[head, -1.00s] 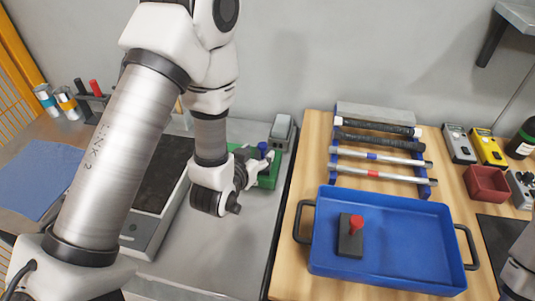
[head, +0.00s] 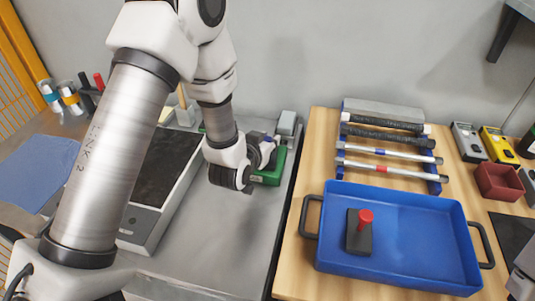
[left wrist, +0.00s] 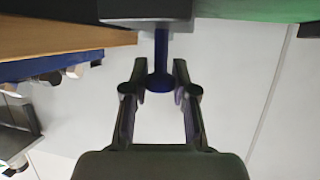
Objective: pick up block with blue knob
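The block with the blue knob shows in the left wrist view as a grey body (left wrist: 146,9) at the top edge, with a blue stem and round blue knob (left wrist: 160,82) pointing down in the picture. My left gripper (left wrist: 160,85) is open, with its two fingertips on either side of the knob and a visible gap on each side. In the head view, my left gripper (head: 264,152) is at the green tray (head: 271,171) and largely hides the block. My right gripper is not seen; only part of my right arm shows at the right edge.
A blue tray (head: 425,274) on the wooden board holds a dark block with a red knob (head: 365,217). Several bars lie on a rack behind it. A grey device (head: 287,123) stands just behind the green tray. Grey table in front of the tray is clear.

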